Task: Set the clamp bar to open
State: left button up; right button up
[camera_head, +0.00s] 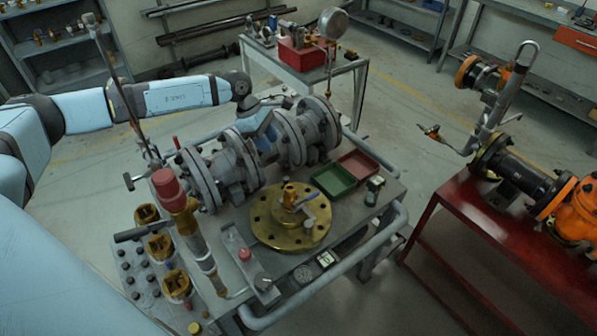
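My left arm comes in from the left, and its wrist is above the grey flanged valve assembly (232,163) on the workbench. My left gripper (264,146) points down among the flanges, close to the assembly. Its fingertips are too small and blended with the grey metal to tell open from shut, or whether they touch anything. I cannot tell for sure which part is the clamp bar. A brass flange (268,228) with a small grey lever (306,198) on top sits in front of the assembly. My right gripper is not in view.
A green tray (334,181) and a red tray (358,165) lie right of the brass flange. A red-capped upright pipe (184,215) stands at the bench's left. A red table (490,240) with orange-and-black pipework is at right. Open floor lies between the tables.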

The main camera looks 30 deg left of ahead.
aim_at(285, 178)
pick_arm(q)
jog(key=p+x, duration=0.1)
jog(key=x, duration=0.3)
jog(key=p+x, duration=0.1)
jog(key=x, duration=0.4)
jog(key=p+x, duration=0.1)
jog(key=x, duration=0.4)
jog(key=shift+s+a+f, duration=0.15)
jog(key=shift+s+f, duration=0.15)
jog(key=shift+f, duration=0.05)
grip_shut()
